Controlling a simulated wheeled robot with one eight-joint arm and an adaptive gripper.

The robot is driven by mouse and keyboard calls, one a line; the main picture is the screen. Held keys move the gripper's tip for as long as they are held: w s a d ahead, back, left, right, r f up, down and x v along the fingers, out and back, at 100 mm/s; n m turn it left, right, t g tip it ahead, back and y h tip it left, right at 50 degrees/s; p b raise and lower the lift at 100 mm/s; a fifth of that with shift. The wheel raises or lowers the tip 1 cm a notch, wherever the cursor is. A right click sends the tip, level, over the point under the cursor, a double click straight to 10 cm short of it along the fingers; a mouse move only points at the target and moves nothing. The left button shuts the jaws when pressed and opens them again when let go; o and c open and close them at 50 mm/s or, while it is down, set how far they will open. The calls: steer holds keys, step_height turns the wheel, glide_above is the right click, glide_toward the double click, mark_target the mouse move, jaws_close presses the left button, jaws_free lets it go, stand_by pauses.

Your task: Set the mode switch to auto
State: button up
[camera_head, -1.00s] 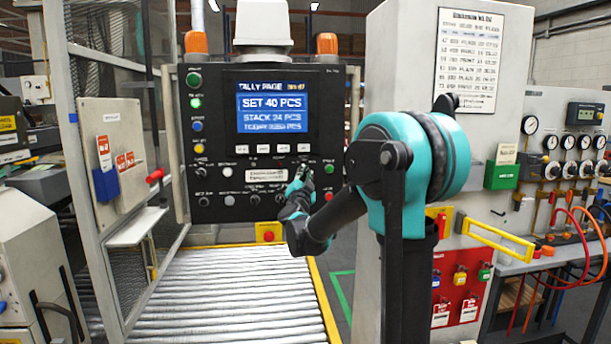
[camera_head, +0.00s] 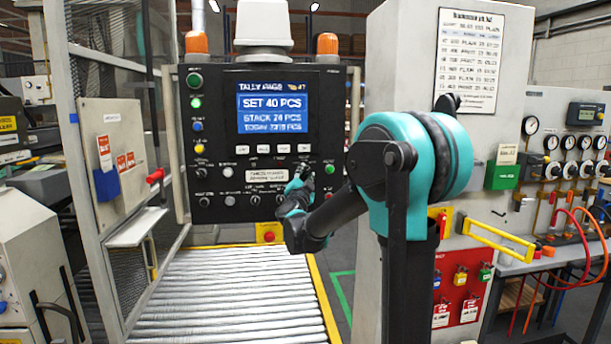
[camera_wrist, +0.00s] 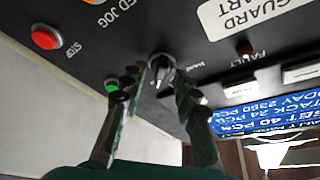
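The black control panel (camera_head: 262,145) stands behind the roller conveyor. In the wrist view the panel appears upside down, and a black rotary switch (camera_wrist: 160,68) with a pale pointer mark sits between my fingertips. Its lettering is partly covered and too small to read surely, so I cannot tell its setting. My gripper (camera_wrist: 158,78) has its two fingers apart, one on each side of the knob; firm contact is not clear. In the head view my gripper (camera_head: 304,174) is at the panel's lower right and hides the knob.
A green button (camera_wrist: 111,86) lies close to the left finger in the wrist view, with a red button (camera_wrist: 46,37) farther left. The blue screen (camera_head: 273,108) reads SET 40 PCS. The conveyor (camera_head: 235,290) lies below, and a grey cabinet (camera_head: 410,60) stands to the right.

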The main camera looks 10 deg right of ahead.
steer(key=v, duration=1.2)
steer(key=shift+f, duration=0.1)
steer(key=s+a+f+n+g+y, duration=0.2)
steer(key=s+f+n+g+y, duration=0.15)
steer(key=f+n+y, duration=0.35)
steer(key=s+a+f+n+g+y, duration=0.2)
steer(key=s+f+n+g+y, duration=0.25)
steer(key=f, duration=0.45)
steer(key=s+d+f+g+h, duration=0.2)
steer(key=s+d+f+g, duration=0.2)
steer(key=s+f, duration=0.5)
steer(key=s+d+f+n+g+h, duration=0.1)
steer(key=s+d+f+g+h, duration=0.2)
steer(key=s+d+f, duration=0.5)
steer(key=s+f, duration=0.2)
steer(key=s, duration=0.3)
steer(key=shift+g, duration=0.4)
